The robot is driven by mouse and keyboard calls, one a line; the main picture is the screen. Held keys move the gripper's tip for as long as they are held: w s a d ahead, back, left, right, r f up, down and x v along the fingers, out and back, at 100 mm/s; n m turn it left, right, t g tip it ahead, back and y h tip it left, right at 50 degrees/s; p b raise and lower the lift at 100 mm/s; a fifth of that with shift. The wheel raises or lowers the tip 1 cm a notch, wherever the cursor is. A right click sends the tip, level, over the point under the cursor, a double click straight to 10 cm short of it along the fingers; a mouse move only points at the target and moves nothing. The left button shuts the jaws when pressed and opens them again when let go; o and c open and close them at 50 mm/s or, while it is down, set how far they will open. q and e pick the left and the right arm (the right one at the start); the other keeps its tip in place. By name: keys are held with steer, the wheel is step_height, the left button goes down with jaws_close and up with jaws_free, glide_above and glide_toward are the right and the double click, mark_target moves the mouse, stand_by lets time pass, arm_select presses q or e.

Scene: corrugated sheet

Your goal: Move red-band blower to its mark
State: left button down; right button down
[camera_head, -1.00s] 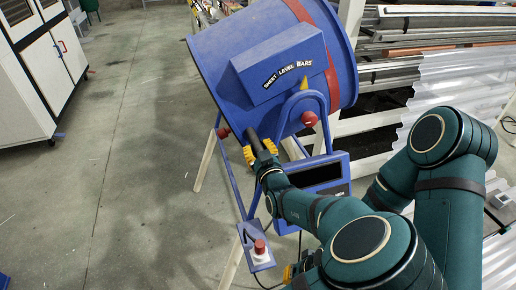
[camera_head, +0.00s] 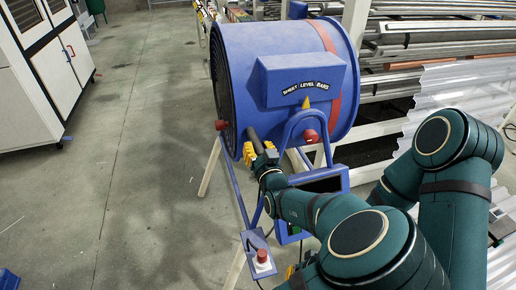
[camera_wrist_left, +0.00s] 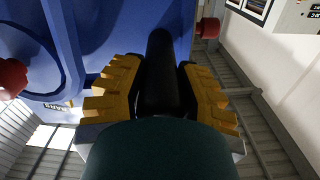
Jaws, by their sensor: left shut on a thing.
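The red-band blower (camera_head: 285,75) is a large blue drum with a red band (camera_head: 328,60) near its right end, a label box and red knobs, on a blue stand. My left gripper (camera_head: 257,150) is at its lower front, yellow fingers shut on a dark bar-shaped handle. The left wrist view shows that handle (camera_wrist_left: 161,75) between the fingers (camera_wrist_left: 155,95), with the blue drum (camera_wrist_left: 130,30) behind. Small yellow parts by my arm at the bottom of the head view are mostly hidden; I cannot tell whether they are my right gripper. I cannot make out a floor mark.
Racks of metal bars (camera_head: 440,28) and clear corrugated sheet (camera_head: 455,90) stand close on the right. A white cabinet (camera_head: 60,60) stands at the far left. A small box with a red button (camera_head: 261,260) hangs low on the stand. The concrete floor left of the blower is open.

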arm_select(q)
steer(key=c, duration=0.6)
jaws_free()
steer(key=shift+f, duration=0.2)
steer(key=v, duration=0.7)
steer(key=shift+s, duration=0.2)
steer(key=shift+r, duration=0.1)
